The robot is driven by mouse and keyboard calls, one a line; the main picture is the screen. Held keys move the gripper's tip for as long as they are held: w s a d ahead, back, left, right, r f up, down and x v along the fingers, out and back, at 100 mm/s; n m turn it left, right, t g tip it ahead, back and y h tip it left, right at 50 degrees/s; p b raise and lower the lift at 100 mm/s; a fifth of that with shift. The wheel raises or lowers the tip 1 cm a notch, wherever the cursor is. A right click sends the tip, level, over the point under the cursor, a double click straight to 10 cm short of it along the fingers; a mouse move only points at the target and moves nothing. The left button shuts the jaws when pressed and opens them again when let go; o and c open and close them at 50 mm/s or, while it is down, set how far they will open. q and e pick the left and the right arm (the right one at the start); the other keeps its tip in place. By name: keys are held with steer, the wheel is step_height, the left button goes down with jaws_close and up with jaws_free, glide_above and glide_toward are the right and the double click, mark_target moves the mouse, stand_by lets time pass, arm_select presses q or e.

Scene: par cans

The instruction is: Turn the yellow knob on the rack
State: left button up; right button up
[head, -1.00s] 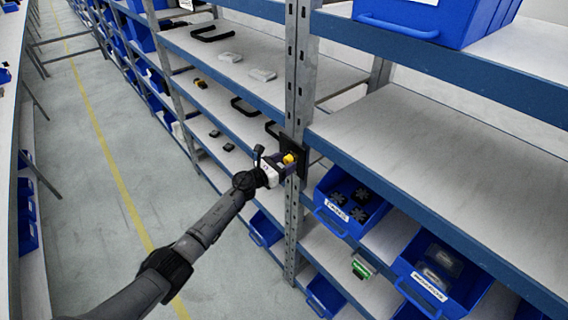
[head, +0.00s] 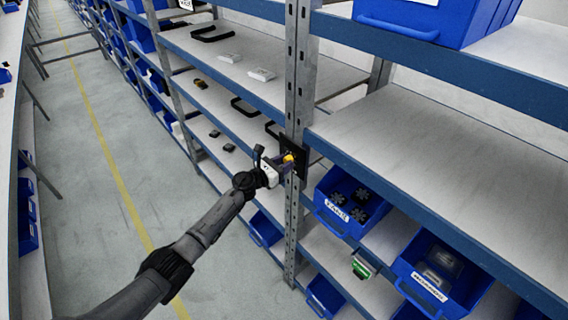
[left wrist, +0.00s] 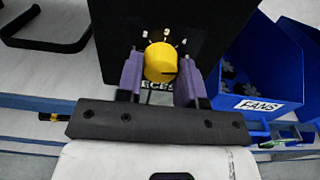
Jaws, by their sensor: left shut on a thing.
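The yellow knob (head: 288,158) sits on a black panel (head: 294,152) fixed to the rack's grey upright (head: 291,211). Part of a label shows below the knob, partly hidden by the gripper. My right gripper is not in view.
Blue bins (head: 348,200) stand on the lower shelf right of the upright; one is labelled FANS (left wrist: 262,70). Black handles (head: 212,33) and small white parts lie on the left shelves. The aisle floor (head: 75,150) is clear.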

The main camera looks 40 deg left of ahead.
arm_select(q)
steer(key=n+p, duration=0.6)
steer(key=n, duration=2.5)
steer(key=shift+r, duration=0.1)
steer(key=shift+n, duration=0.3)
stand_by(0.3)
steer(key=o, duration=0.9)
